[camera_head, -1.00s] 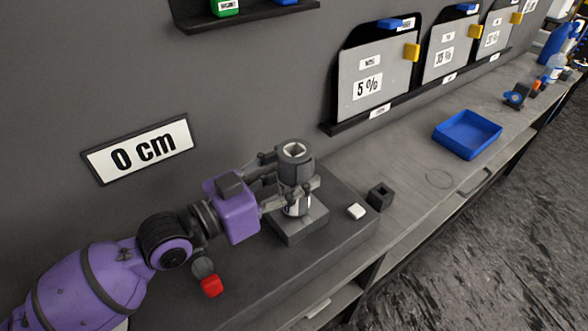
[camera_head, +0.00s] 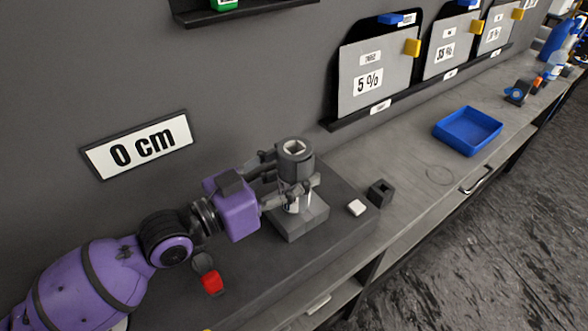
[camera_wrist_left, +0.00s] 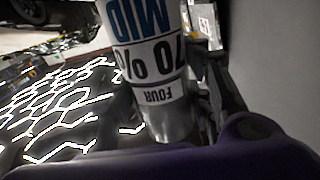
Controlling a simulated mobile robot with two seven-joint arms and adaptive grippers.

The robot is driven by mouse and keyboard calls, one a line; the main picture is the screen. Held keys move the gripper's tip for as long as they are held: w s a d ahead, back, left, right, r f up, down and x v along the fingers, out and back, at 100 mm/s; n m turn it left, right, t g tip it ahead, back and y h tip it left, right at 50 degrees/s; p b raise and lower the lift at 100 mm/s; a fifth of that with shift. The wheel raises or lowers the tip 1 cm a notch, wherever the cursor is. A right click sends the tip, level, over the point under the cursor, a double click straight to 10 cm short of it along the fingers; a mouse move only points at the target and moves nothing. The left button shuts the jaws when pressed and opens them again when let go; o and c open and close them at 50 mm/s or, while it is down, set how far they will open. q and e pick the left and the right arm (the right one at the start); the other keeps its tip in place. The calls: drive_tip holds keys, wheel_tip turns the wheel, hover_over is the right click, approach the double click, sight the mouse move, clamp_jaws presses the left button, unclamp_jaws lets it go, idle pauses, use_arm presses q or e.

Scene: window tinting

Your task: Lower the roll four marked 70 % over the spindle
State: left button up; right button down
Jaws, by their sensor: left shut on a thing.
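The roll four marked 70 % (camera_head: 295,168) stands upright, with a dark grey upper end and a square hole in its top. In the left wrist view the roll (camera_wrist_left: 148,62) shows the labels MID, 70 % and FOUR upside down. My left gripper (camera_head: 299,188) is shut around the roll's lower part. The roll is above a square grey base block (camera_head: 302,224). The spindle is hidden by the roll and fingers, so I cannot tell how far the roll is over it. My right gripper is out of view.
A white block (camera_head: 356,207) and a dark square holder (camera_head: 380,193) lie right of the base block. A red piece (camera_head: 212,283) is under my left arm. A blue tray (camera_head: 468,132) stands farther along the bench. A 0 cm sign (camera_head: 137,146) hangs on the wall.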

use_arm(q)
drive_tip(key=o, duration=1.5)
drive_tip(key=shift+s+a+f, duration=0.1)
drive_tip(key=shift+s+a, duration=0.05)
drive_tip(key=shift+a, duration=0.05)
drive_tip(key=v, duration=1.1)
drive_tip(key=shift+s+a, duration=0.15)
drive_tip(key=shift+a, duration=0.05)
